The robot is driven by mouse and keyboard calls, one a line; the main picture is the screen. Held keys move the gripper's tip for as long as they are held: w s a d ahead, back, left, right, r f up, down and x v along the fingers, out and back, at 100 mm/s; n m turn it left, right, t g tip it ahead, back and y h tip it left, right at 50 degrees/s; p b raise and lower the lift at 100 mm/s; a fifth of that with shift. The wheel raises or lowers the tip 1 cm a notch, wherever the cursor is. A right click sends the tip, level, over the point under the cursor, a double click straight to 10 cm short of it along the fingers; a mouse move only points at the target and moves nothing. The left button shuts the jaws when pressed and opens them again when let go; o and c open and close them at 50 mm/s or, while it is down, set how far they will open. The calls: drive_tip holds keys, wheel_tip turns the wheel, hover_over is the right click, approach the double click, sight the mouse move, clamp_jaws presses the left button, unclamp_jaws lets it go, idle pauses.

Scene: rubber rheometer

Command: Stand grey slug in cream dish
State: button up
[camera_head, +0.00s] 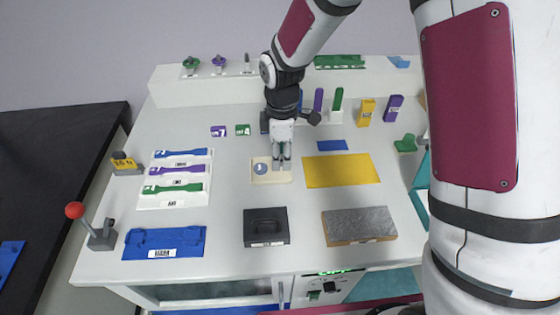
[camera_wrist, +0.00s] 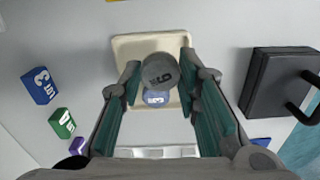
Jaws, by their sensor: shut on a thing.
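The cream dish (camera_head: 258,179) is a shallow square on the table, below my gripper. It also shows in the wrist view (camera_wrist: 126,43). My gripper (camera_head: 281,163) is just above the dish's right part. In the wrist view my gripper (camera_wrist: 159,86) is shut on the grey slug (camera_wrist: 160,69), a round piece with dark marking on its top. The slug is over the dish; whether it touches the dish floor I cannot tell. A blue-grey numbered disc (camera_wrist: 157,97) shows in the dish beside the slug, partly hidden by it.
A black block with a handle (camera_head: 266,227) stands in front of the dish. A yellow mat (camera_head: 340,170) lies to the right. A white rack with coloured bars (camera_head: 175,178) is to the left. Small numbered blocks (camera_head: 243,130) stand behind the dish.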

sight(281, 156)
drive_tip(key=shift+w+a+f, duration=0.1)
drive_tip(key=shift+w+f, duration=0.05)
drive_tip(key=shift+w, duration=0.3)
drive_tip(key=shift+f, duration=1.65)
drive_tip(key=shift+f, duration=0.2)
drive_tip(key=o, duration=0.6)
wheel_tip(281, 156, up, 12)
drive_tip(key=shift+r, duration=0.25)
